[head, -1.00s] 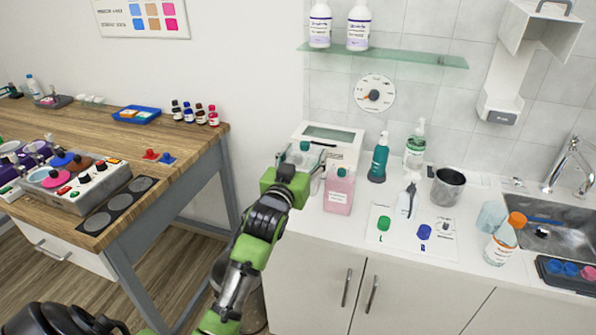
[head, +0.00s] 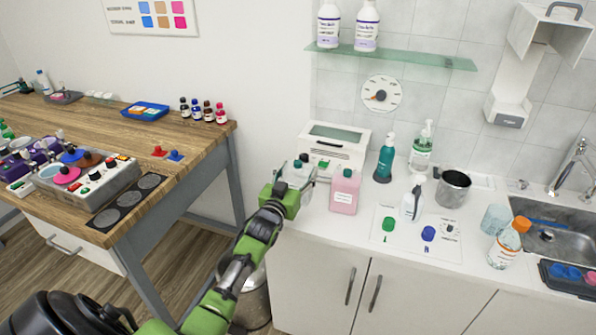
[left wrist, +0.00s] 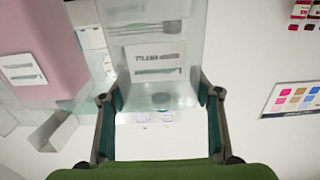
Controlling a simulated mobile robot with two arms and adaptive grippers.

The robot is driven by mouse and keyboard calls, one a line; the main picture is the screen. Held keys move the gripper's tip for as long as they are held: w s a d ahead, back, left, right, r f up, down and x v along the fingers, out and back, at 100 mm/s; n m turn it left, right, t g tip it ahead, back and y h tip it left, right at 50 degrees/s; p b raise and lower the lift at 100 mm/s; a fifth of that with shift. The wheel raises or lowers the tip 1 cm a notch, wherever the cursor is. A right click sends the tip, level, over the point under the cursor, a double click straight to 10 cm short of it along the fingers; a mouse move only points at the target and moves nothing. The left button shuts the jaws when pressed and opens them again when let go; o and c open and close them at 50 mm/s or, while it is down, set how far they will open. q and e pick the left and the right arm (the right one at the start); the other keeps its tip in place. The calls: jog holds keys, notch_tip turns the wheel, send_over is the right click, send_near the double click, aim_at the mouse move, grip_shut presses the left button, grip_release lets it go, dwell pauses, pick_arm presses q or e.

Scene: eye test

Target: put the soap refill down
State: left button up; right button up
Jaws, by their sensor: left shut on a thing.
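My left gripper (head: 297,184) is at the left end of the white counter, shut on the soap refill (head: 301,171), a clear bottle with a pale label. In the left wrist view the soap refill (left wrist: 155,60) shows between the two fingers (left wrist: 160,98), its label too blurred to read. The gripper hides its lower part in the head view, so I cannot tell whether its base touches the counter (head: 330,228). A pink bottle (head: 344,192) with a green cap stands close to its right. My right gripper is not in view.
A white box (head: 337,143) stands behind the bottles. A teal pump bottle (head: 384,160), a clear pump bottle (head: 421,148), a dark cup (head: 453,190) and a printed sheet (head: 410,236) are further right. The wooden table (head: 190,150) is left, across a gap.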

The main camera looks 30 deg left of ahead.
pick_arm(q)
jog(key=shift+f, duration=0.1)
jog(key=o, duration=1.1)
jog(key=shift+o, duration=0.2)
jog(key=shift+r, duration=0.2)
jog(key=shift+s+d+f, duration=0.1)
jog(key=shift+s+f, duration=0.05)
jog(key=shift+s, duration=0.2)
jog(key=b+v, duration=0.1)
jog(key=v, duration=1)
jog(key=shift+s, duration=0.2)
